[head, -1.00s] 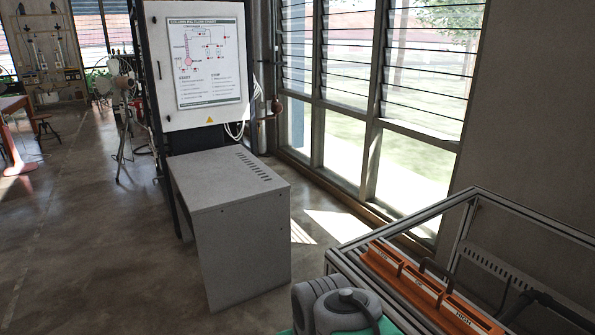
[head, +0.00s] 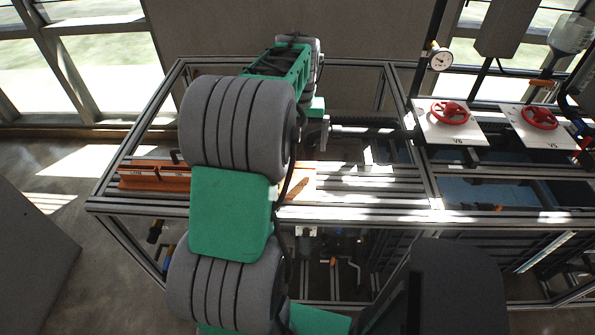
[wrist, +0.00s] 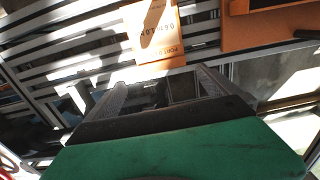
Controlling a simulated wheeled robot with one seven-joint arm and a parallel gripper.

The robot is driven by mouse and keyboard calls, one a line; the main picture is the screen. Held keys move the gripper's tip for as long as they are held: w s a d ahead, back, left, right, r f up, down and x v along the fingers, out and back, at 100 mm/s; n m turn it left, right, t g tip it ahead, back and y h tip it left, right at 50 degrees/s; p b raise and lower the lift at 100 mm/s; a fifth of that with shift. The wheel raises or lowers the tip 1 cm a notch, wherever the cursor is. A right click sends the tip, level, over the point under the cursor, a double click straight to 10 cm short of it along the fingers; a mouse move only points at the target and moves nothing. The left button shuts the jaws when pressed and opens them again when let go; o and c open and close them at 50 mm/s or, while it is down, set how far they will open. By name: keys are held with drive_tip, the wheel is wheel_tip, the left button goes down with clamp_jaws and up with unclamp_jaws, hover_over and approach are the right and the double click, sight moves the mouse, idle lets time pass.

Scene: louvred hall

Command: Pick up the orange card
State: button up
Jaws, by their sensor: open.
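The orange card (wrist: 172,48) has dark print and lies on the slatted bench top at the top middle of the wrist view. A tan patch or piece shows across its upper part; I cannot tell which. In the head view the card (head: 297,188) shows just right of my green and grey arm, partly sunlit and partly hidden by it. My gripper (wrist: 160,82) is open and empty, with its two grey fingers apart in the wrist view and the card beyond their tips. In the head view only a grey part of the gripper (head: 325,132) shows, at the arm's far end.
An orange rack (head: 155,178) with a black handle lies left of the arm on the bench. It also shows at the wrist view's upper right (wrist: 272,20). Red valve wheels (head: 450,112) and a gauge (head: 441,59) stand at right. Metal rails (head: 350,212) edge the bench.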

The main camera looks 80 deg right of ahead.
sight(299, 165)
wheel_tip(299, 165, down, 8)
drive_tip(key=shift+w+r+p, duration=0.15)
drive_tip(key=shift+r+p, duration=0.05)
drive_tip(key=shift+p, duration=0.8)
drive_tip(key=shift+a, duration=0.1)
drive_tip(key=shift+c, duration=0.3)
drive_tip(key=c, duration=1)
drive_tip(key=shift+r, duration=0.1)
